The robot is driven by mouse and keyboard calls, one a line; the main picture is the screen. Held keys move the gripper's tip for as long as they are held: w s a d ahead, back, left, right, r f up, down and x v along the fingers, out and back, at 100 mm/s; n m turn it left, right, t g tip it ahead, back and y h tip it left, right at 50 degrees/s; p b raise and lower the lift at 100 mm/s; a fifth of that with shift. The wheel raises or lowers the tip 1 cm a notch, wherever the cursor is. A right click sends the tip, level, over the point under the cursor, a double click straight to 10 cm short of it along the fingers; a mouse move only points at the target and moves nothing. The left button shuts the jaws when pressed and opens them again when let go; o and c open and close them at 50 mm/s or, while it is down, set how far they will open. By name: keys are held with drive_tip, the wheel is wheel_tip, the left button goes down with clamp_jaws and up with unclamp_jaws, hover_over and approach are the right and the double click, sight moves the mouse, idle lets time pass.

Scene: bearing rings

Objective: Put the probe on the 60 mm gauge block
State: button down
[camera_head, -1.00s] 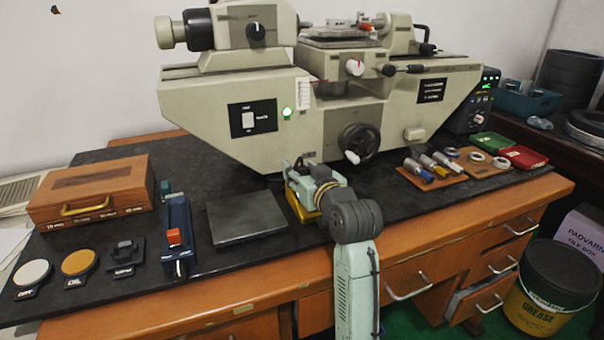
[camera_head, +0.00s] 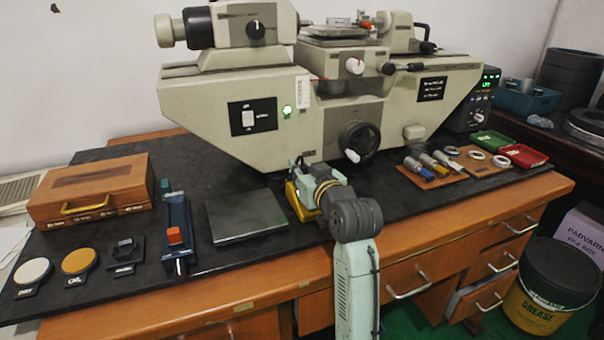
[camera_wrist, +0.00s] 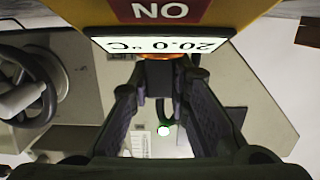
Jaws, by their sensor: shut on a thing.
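My gripper (camera_head: 300,178) is over the front middle of the bench, right of the grey plate (camera_head: 246,216). In the wrist view its fingers (camera_wrist: 158,82) come together on a small dark piece with an orange edge, just below a yellow instrument. This instrument, apparently the probe (camera_wrist: 75,14), has a display reading 20.0 °C, upside down, and a red "NO" label. Its yellow body also shows under my gripper in the head view (camera_head: 296,203). Its tip is hidden. I cannot pick out the 60 mm gauge block.
A wooden case (camera_head: 92,188) and a blue fixture with an orange block (camera_head: 177,235) stand left of the plate. The big measuring machine (camera_head: 240,130) fills the back. Small tools and rings lie on wooden boards (camera_head: 440,178) at right. The plate's top is bare.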

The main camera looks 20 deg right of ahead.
sight(304, 168)
drive_tip(key=shift+r, duration=0.5)
drive_tip(key=shift+s+r+b, duration=0.25)
drive_tip(key=shift+r+b, duration=0.1)
drive_tip(key=shift+r, duration=0.3)
drive_tip(key=shift+s+r+b, duration=0.25)
drive_tip(key=shift+r+b, duration=0.05)
drive_tip(key=shift+r, duration=0.3)
drive_tip(key=s+r+b, duration=0.1)
drive_tip(key=s+b, duration=0.1)
drive_tip(key=s, duration=1.3)
drive_tip(key=shift+d+r, duration=0.25)
drive_tip(key=shift+d, duration=0.05)
drive_tip(key=shift+w, duration=0.1)
